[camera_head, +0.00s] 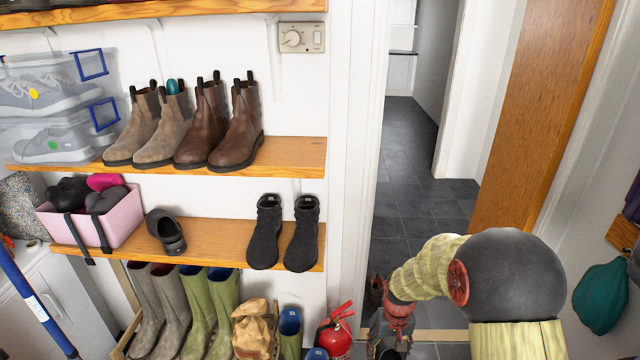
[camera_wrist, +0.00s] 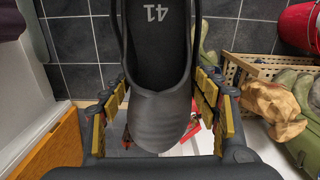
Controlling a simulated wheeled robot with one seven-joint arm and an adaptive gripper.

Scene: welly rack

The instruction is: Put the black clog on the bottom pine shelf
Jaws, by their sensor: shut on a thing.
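My gripper (camera_wrist: 162,104) is shut on a black clog (camera_wrist: 160,118), with yellow finger pads on both sides of it. The clog's open top and rounded toe face the wrist camera, and 41 shows on its insole. In the head view my gripper (camera_head: 388,335) is low in front of the doorway, right of the shelves; I cannot make out the held clog clearly there. The bottom pine shelf (camera_head: 212,238) is at the left. Another black clog (camera_head: 167,232) rests on it, between a pink box and black ankle boots.
The pink box (camera_head: 120,232) and black boots (camera_head: 285,232) stand on the bottom shelf, with bare wood between clog and boots. Wellies (camera_head: 185,310), a brown paper bag (camera_head: 254,330) and a red extinguisher (camera_head: 335,335) are below. Chelsea boots (camera_head: 205,130) fill the shelf above.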

